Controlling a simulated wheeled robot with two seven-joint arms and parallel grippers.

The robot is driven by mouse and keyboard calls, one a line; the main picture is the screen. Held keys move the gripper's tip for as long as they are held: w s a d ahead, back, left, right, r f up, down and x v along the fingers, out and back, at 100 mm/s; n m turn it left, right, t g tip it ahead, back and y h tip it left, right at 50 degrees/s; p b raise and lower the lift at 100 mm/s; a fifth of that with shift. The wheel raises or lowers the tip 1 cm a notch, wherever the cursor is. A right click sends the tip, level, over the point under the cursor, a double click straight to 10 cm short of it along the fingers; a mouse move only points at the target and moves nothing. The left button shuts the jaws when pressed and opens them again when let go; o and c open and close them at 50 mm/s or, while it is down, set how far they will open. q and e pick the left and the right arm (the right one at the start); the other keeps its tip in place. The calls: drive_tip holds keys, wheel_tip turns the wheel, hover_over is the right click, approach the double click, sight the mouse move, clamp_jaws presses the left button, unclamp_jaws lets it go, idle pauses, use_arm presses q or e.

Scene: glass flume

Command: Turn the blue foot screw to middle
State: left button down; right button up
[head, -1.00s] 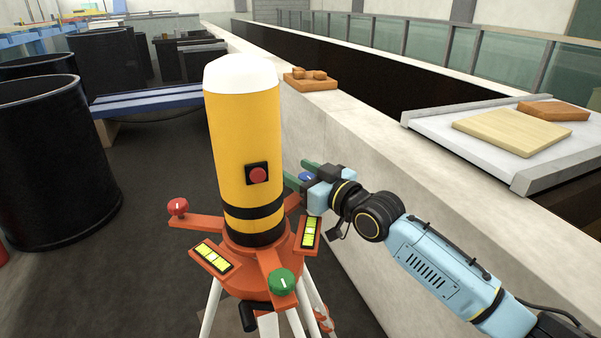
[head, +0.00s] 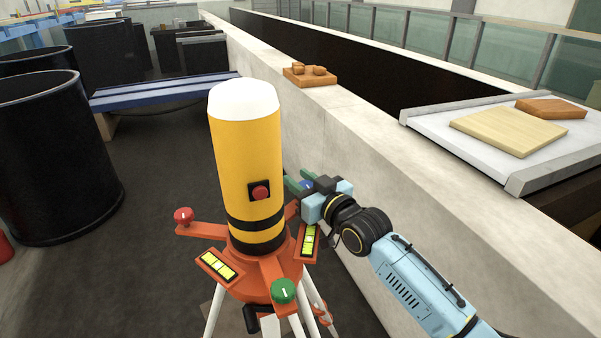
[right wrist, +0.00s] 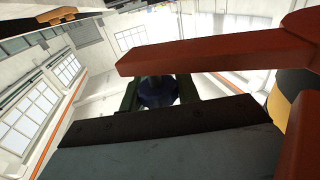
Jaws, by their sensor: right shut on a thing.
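The blue foot screw (head: 306,185) sits on the far right arm of the orange tripod base, partly hidden by my right gripper. My right gripper (head: 296,184) is shut on it, with its green fingers on either side of the knob. In the right wrist view the dark blue knob (right wrist: 158,91) shows between the fingers, beside an orange base arm (right wrist: 215,52). The yellow instrument (head: 245,165) with a white top stands upright on the base. A red foot screw (head: 183,216) is at the left and a green one (head: 283,290) at the front. My left gripper is not in view.
Two yellow level vials (head: 217,265) (head: 307,241) lie on the base. A concrete wall (head: 400,205) runs close along the right, with a wooden block tray (head: 310,80) on top. Black drums (head: 55,160) stand at the left; grey floor lies between.

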drive_tip(key=shift+r, duration=0.1)
drive_tip(key=o, duration=1)
drive_tip(key=shift+c, duration=0.2)
drive_tip(key=b+v, duration=0.1)
drive_tip(key=v, duration=1.2)
drive_tip(key=shift+s, duration=0.2)
drive_tip(key=shift+d, duration=0.1)
